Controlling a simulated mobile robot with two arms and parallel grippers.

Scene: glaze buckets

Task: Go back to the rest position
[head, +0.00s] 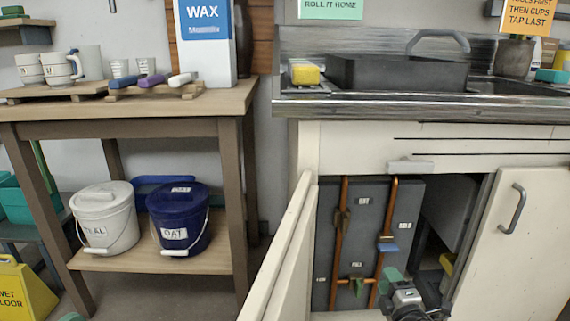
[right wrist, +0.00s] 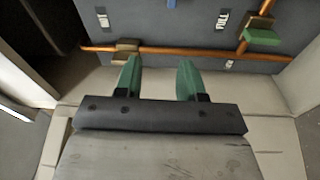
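My right gripper (head: 398,287) is low in front of the open sink cabinet (head: 311,146). In the right wrist view its two green fingers (right wrist: 159,78) are apart, with nothing between them. Beyond the fingertips is a grey panel (head: 405,205) inside the cabinet, with copper pipes (head: 340,225) and valves. I cannot tell from the views how near the fingertips are to the lower pipe. A small green patch (head: 72,317) shows at the bottom left edge; I cannot tell whether it is a fingertip of my left gripper.
The cabinet's left door (head: 283,255) stands open toward me; the right door (head: 522,245) has a grey handle. A wooden table (head: 150,126) at left carries cups and a wax box (head: 206,55). White (head: 104,222) and blue (head: 180,218) buckets stand on its shelf. A yellow sign (head: 25,291) is at lower left.

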